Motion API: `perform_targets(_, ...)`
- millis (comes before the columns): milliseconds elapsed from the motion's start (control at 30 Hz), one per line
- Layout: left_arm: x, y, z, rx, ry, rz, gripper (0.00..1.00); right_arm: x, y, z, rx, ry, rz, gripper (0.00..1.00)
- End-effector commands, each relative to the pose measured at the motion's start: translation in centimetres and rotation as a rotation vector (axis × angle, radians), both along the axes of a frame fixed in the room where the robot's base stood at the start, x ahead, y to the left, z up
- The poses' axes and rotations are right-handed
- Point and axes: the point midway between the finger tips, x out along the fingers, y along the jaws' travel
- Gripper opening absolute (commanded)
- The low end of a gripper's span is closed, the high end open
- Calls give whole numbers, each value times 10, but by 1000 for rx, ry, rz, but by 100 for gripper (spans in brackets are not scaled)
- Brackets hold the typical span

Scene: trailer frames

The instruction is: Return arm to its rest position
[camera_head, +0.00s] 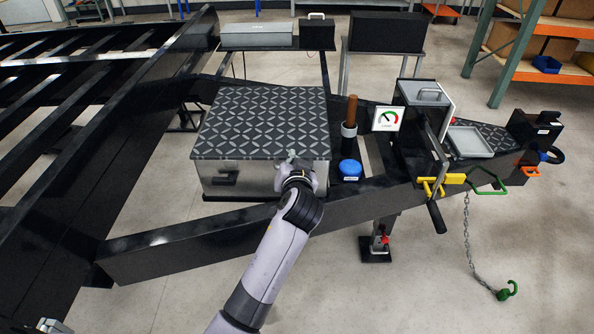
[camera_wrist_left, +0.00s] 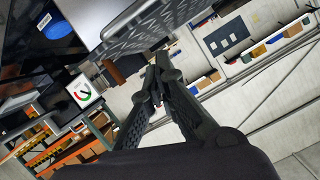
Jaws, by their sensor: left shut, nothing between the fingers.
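My left arm (camera_head: 270,262) reaches up from the bottom of the head view. My left gripper (camera_head: 291,158) is shut and empty, in front of the toolbox (camera_head: 262,118) with its patterned dark lid and grey front. The fingertips show small against the box's front right edge; I cannot tell whether they touch it. In the left wrist view the two dark fingers (camera_wrist_left: 160,68) meet at their tips with nothing between them. The toolbox lid (camera_wrist_left: 150,25) is at the top there. My right gripper is in neither view.
The box sits on a black trailer frame (camera_head: 180,250). Right of it are a blue cap (camera_head: 350,170), a brown-topped post (camera_head: 351,108), a gauge (camera_head: 386,118) and a yellow clamp (camera_head: 430,187). A chain (camera_head: 467,235) hangs at right.

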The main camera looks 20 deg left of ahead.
Motion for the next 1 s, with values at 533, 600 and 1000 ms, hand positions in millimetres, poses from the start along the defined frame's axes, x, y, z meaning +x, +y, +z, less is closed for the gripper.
perform_targets(533, -41, -18, 3, 4, 16, -9, 0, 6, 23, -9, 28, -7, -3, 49)
perform_targets(600, -40, -21, -17, 11, 49, -30, 0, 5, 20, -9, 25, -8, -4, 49)
perform_targets(1000, -108, -46, -288, -27, 468, -264, 0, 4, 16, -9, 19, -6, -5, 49)
